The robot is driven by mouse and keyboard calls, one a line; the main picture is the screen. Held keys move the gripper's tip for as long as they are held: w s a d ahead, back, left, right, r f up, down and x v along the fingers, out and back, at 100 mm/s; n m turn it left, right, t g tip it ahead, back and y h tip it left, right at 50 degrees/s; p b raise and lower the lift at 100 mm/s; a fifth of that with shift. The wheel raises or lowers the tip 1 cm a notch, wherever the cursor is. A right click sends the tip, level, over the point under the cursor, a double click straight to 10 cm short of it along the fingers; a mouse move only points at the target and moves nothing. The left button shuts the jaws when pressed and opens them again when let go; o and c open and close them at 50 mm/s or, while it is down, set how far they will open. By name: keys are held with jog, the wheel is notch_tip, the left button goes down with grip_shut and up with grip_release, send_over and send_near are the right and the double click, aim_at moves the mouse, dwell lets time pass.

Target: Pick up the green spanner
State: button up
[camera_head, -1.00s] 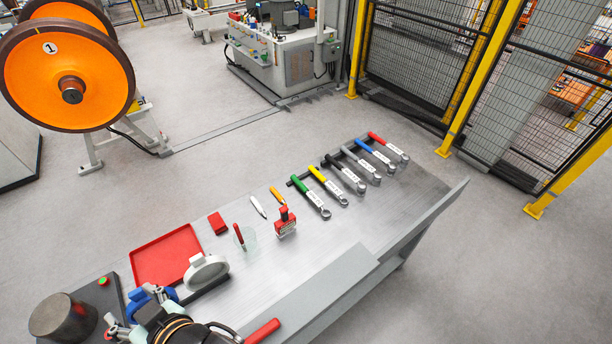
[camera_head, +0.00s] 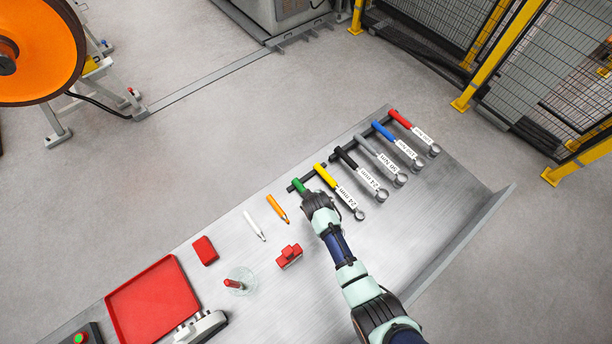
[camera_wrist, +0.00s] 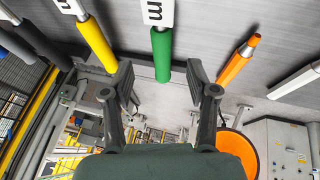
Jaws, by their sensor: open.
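The green spanner (camera_head: 299,185) lies at the left end of a row of spanners on the metal table. In the head view only its green handle end shows; my gripper and arm hide the rest. In the wrist view its green handle (camera_wrist: 161,54) and part of a white label show at the top middle.
The yellow spanner (camera_head: 337,187) is close on the right, with black, grey, blue and red ones beyond. An orange marker (camera_head: 278,208) and a white marker (camera_head: 254,225) lie on the left.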

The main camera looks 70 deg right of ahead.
jog(key=shift+s+a+f+b, duration=0.1)
jog(key=shift+s+f+b, duration=0.2)
jog(key=shift+f, duration=0.1)
jog(key=shift+b+x, duration=1.05)
jog(key=shift+b, duration=0.15)
jog(key=shift+w+f, duration=0.1)
jog(key=shift+f, duration=0.05)
jog(key=b+x, duration=0.1)
jog(key=b, duration=0.1)
jog(key=b+x, duration=0.4)
jog(key=shift+w+b, duration=0.3)
jog(key=shift+b, duration=0.05)
jog(key=shift+r, duration=0.2)
grip_shut()
